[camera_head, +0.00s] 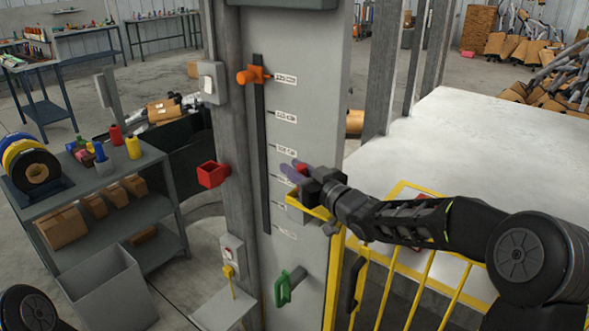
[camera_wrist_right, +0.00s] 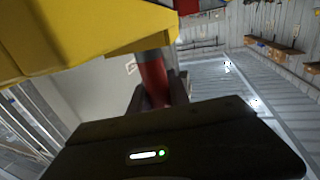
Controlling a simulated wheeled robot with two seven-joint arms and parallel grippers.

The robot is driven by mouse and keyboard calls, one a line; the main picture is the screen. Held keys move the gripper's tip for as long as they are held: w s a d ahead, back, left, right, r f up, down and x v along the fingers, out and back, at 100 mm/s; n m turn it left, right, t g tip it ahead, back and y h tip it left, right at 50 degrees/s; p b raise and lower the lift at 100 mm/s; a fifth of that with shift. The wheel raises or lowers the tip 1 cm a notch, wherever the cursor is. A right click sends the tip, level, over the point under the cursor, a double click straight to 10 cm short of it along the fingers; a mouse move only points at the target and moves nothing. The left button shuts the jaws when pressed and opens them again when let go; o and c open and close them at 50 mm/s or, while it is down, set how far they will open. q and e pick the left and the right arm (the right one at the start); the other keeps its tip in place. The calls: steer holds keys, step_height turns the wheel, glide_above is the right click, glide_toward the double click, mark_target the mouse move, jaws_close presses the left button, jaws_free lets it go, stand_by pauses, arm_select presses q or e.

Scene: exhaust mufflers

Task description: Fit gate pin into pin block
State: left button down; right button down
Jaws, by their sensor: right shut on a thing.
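The gate pin has a red grip (camera_wrist_right: 152,80) and a grey upper part, seen in the right wrist view. My right gripper (camera_wrist_right: 155,95) is shut around the red grip. In the head view my right gripper (camera_head: 300,174) is in front of the grey column, with a bit of red showing at its fingers. The yellow block (camera_wrist_right: 90,35), probably the pin block, fills the top left of the wrist view. The pin's grey end meets or overlaps its lower edge; I cannot tell whether it is inside. In the head view a yellow bracket (camera_head: 308,207) is just below the gripper. My left gripper is out of view.
The grey column carries an orange knob (camera_head: 253,75), a red box (camera_head: 212,174) and a green handle (camera_head: 285,287). A yellow railing (camera_head: 395,265) and white platform (camera_head: 480,135) are at right. A shelf cart (camera_head: 120,195) and grey bin (camera_head: 112,290) stand at left.

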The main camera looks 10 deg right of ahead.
steer(key=c, duration=1.1)
jaws_free()
steer(key=shift+c, duration=0.2)
steer(key=shift+s, duration=0.1)
steer(key=b+v, duration=0.1)
steer(key=v, duration=0.6)
steer(key=shift+s+d, duration=0.15)
steer(key=shift+s, duration=0.15)
